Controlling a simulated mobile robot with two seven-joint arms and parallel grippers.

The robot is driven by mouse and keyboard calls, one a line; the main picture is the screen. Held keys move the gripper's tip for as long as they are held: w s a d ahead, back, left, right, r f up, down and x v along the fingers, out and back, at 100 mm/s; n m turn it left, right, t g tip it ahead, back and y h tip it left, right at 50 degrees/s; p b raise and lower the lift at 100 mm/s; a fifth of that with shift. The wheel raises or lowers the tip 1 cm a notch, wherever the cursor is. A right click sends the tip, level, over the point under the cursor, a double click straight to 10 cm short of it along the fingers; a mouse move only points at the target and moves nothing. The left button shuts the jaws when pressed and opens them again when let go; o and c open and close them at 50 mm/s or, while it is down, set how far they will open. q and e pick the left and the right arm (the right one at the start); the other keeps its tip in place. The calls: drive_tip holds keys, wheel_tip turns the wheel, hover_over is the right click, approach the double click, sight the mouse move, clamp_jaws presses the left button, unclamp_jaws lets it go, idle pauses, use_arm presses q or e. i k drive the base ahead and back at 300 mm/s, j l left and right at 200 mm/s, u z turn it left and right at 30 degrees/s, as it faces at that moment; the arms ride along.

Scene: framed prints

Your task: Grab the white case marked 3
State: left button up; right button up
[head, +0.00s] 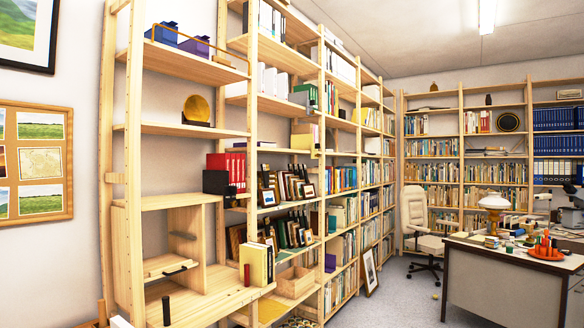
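Several white upright cases (268,79) stand side by side on an upper shelf of the wooden shelving, left of some green boxes (304,95). They are small in the head view, and I cannot read any number on them, so I cannot tell which is marked 3. More pale upright spines (342,68) stand on the upper shelf further right. Neither of my grippers shows in the head view.
Wooden shelving runs along the left wall, with red binders (226,168), small framed pictures (286,186) and yellow books (257,264). A desk (500,283) and a white chair (421,226) stand at right. Carpet (405,300) between them is mostly clear; a framed print (369,270) leans on the shelving.

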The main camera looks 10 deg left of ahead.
sight(282, 78)
drive_tip(key=i+l+z, duration=0.1)
drive_tip(key=i+z, duration=0.25)
drive_tip(key=i, duration=2.15)
drive_tip(key=i+l+u, duration=0.1)
drive_tip(key=i+u, duration=0.15)
drive_tip(key=i, duration=0.25)
drive_tip(key=i+l+u, duration=0.3)
drive_tip(key=i, duration=0.15)
drive_tip(key=i+l+u, duration=0.25)
drive_tip(key=i, duration=0.2)
